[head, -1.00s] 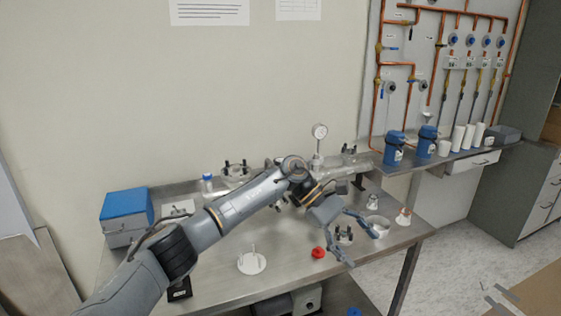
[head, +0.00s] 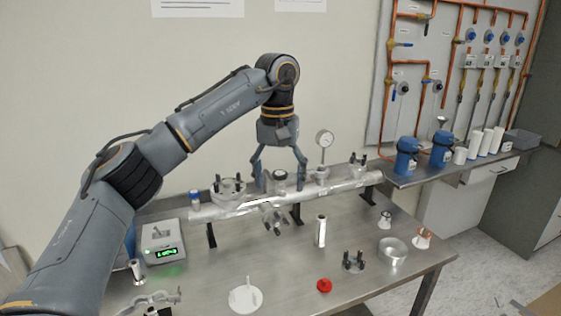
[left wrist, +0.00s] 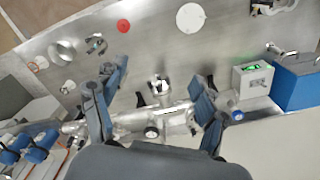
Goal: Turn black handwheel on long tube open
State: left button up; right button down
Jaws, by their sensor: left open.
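The long tube (head: 320,191) is a silvery metal pipe lying on black stands along the back of the table. The black handwheel (head: 280,176) is a small dark round knob on top of the tube's middle; it also shows in the left wrist view (left wrist: 152,132). My left gripper (head: 280,172) points down over it, open, with one finger on each side of the knob. I cannot tell whether the fingers touch it. In the left wrist view the open fingers (left wrist: 160,78) straddle the tube's middle. My right gripper is not in view.
A flange with black clamps (head: 228,186), a gauge (head: 324,140) and another clamped fitting (head: 357,168) rise from the tube. A side port (head: 272,217) juts forward. A grey box with a green display (head: 162,242) stands left. A red cap (head: 324,286) lies in front.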

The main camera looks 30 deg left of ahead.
aim_at(279, 174)
jog(key=i+j, duration=0.3)
jog(key=i, duration=0.15)
jog(key=i+j, duration=0.35)
jog(key=i, duration=0.1)
